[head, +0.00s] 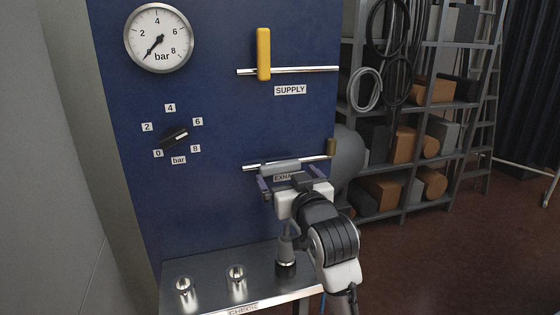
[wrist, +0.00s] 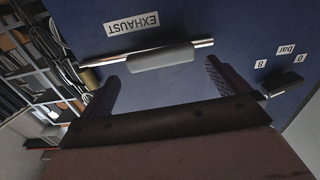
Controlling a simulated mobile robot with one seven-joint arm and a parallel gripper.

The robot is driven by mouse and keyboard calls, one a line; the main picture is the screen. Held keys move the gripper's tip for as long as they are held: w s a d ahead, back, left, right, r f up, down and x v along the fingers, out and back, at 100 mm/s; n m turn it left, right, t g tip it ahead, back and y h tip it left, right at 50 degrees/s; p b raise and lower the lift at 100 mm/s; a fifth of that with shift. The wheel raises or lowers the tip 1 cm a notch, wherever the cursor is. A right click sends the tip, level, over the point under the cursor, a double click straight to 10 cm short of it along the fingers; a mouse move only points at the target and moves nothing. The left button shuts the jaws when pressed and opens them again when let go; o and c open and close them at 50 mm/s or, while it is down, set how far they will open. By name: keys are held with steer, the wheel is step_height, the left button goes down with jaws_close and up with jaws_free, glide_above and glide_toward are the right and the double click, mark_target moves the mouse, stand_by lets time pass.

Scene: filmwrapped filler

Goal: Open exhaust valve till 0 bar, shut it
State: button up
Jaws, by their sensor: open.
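The exhaust valve's grey handle (head: 280,167) lies along its horizontal silver pipe (head: 251,167) on the blue panel, above the partly hidden EXHAUST label. In the wrist view the handle (wrist: 160,57) shows plainly, in line with the pipe. My gripper (head: 288,182) is open and empty in front of the handle. In the wrist view its two fingers (wrist: 162,82) are spread, with the handle just beyond their tips; contact cannot be told. The round pressure gauge (head: 158,38) has its needle pointing lower left, near the bottom of the scale, about 0 bar.
The yellow supply handle (head: 263,54) stands upright across its pipe. A black knob (head: 174,138) sits among labels 0 to 8 bar. Below, a metal shelf (head: 210,290) carries metal cups (head: 236,274). A loaded rack (head: 410,140) stands at the right, with open floor before it.

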mark_target(282, 169)
steer(key=p+x, duration=0.1)
steer(key=x, duration=0.4)
steer(key=shift+w+a, duration=0.2)
steer(key=shift+w, duration=0.1)
steer(key=c, duration=1.1)
